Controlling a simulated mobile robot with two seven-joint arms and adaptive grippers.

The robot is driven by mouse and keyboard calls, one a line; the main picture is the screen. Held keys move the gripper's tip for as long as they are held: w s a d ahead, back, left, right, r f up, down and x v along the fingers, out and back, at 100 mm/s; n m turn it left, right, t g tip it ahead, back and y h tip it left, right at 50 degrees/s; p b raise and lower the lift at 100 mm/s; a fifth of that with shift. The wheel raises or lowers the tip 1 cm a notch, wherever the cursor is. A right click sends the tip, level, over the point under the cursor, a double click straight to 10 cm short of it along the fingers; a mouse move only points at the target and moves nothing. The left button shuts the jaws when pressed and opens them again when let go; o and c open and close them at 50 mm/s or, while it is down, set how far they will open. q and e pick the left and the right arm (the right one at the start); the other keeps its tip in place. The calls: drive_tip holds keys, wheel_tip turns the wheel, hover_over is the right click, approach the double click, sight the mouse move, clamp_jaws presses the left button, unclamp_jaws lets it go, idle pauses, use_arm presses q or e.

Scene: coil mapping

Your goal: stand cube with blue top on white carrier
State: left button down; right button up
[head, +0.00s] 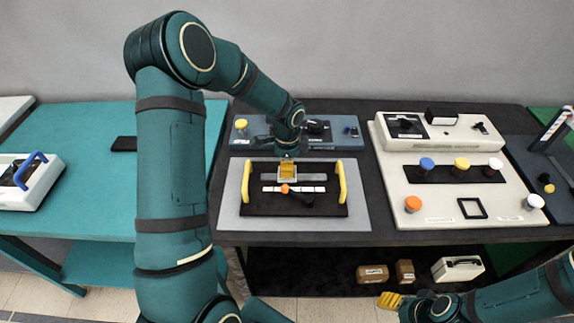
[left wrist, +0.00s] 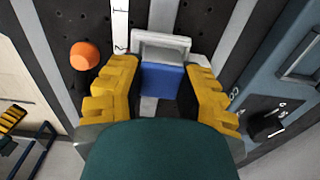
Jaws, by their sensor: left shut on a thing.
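The cube with blue top (left wrist: 163,82) sits between the yellow fingers of my left gripper (left wrist: 160,92) in the left wrist view; its blue face shows and its lower part is hidden. My left gripper (head: 287,170) is shut on it, over the black board in the head view, where the fingers hide the cube. The white carrier (left wrist: 160,46) is a pale, raised-edged piece right beside the cube; I cannot tell whether the cube rests on it. My right gripper (head: 390,300) hangs low at the lower right, away from the board; its finger gap is unclear.
The black board (head: 260,207) has yellow handles (head: 343,181) at both sides, an orange knob (head: 285,188) and a white marked strip (head: 312,189). A cream panel (head: 440,205) with coloured knobs stands right. A blue-grey device (head: 345,137) stands behind. Boxes (head: 373,274) lie on the shelf below.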

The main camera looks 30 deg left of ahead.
use_arm(q)
drive_tip(key=shift+s+f, duration=0.1)
drive_tip(key=shift+f, duration=0.25)
drive_tip(key=c, duration=0.7)
unclamp_jaws()
drive_tip(key=shift+f, duration=0.1)
drive_tip(key=shift+r, duration=0.3)
wheel_tip(320, 180, up, 12)
drive_tip(key=shift+r+p, duration=0.25)
drive_tip(key=shift+p, duration=0.95)
